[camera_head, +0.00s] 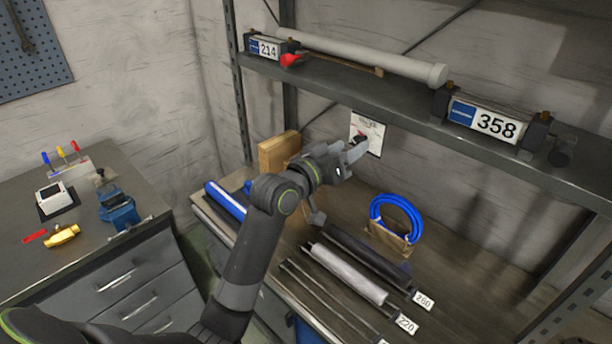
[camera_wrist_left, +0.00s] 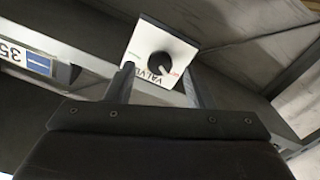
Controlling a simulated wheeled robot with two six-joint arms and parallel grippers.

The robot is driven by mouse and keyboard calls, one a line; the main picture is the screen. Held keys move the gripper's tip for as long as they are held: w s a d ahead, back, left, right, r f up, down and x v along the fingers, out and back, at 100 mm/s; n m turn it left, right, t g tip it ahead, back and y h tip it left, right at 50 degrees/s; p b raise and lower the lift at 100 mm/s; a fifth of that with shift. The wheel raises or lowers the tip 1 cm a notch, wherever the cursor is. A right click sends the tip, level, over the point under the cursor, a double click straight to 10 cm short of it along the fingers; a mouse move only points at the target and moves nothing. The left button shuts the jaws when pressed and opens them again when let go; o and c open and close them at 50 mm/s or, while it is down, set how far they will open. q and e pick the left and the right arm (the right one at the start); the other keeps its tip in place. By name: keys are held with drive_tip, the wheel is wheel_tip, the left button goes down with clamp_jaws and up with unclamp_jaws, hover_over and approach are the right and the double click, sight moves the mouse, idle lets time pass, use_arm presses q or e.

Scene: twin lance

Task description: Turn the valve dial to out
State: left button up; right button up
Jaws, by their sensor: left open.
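The valve dial is a black round knob (camera_wrist_left: 158,63) on a white square plate (camera_wrist_left: 140,38) marked "VALVE". In the wrist view the plate looks upside down, and a light pointer mark on the knob points toward small red lettering at the lower right. In the head view the plate (camera_head: 376,136) is on the back wall under the shelf, with the knob partly hidden by my gripper. My left gripper (camera_head: 358,150) is open in front of the plate. In the wrist view its fingers (camera_wrist_left: 157,76) stand either side of the knob; contact cannot be told.
A dark metal shelf (camera_head: 400,122) runs just above the dial, bearing a pale pipe (camera_head: 360,57) and number plates. A grey workbench (camera_head: 100,240) stands at left.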

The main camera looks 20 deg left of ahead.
use_arm(q)
drive_tip(key=b+v, duration=0.2)
drive_tip(key=v, duration=1.2)
drive_tip(key=shift+s, duration=0.3)
drive_tip(key=shift+a+f, duration=0.1)
drive_tip(key=shift+a, duration=0.05)
